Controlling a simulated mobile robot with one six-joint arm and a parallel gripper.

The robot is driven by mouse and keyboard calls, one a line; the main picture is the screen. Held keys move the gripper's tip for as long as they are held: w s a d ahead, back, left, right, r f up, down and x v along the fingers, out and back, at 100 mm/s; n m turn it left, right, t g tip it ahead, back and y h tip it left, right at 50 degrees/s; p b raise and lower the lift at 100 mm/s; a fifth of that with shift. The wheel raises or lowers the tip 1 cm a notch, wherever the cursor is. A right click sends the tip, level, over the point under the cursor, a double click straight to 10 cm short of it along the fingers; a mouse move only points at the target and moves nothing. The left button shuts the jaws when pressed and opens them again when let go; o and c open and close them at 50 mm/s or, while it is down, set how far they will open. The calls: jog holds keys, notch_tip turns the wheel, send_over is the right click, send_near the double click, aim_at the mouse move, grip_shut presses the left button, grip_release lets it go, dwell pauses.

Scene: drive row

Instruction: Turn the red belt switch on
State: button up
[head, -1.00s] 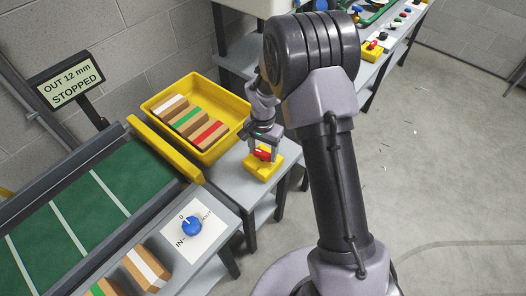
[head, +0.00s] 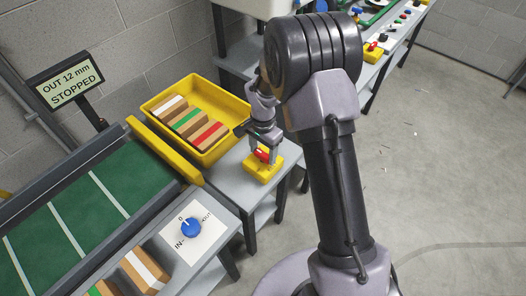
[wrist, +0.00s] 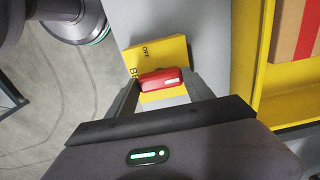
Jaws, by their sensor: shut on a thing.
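The red belt switch (wrist: 160,79) is a red bar handle on a yellow box (wrist: 161,51); the box also shows in the head view (head: 265,174). In the wrist view the word OFF stands beside the handle, and another label is partly hidden. My gripper (wrist: 160,85) is shut on the red handle from above, one finger at each end. The handle lies nearly level across the wrist picture, slightly tilted. In the head view my gripper (head: 263,150) partly covers the handle. The sign (head: 66,80) reads OUT 12 mm STOPPED.
A yellow bin (head: 240,112) with several striped blocks stands behind the switch. The green belt (head: 85,215) lies at the left. A blue knob (head: 191,227) sits on a white IN/OUT plate in front. More switches stand on a far bench at upper right.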

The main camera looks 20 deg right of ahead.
aim_at(263, 154)
jog(key=o, duration=1.4)
jog(key=shift+c, duration=0.2)
notch_tip(263, 154, up, 17)
jog(key=p, duration=0.6)
jog(key=shift+r, duration=0.2)
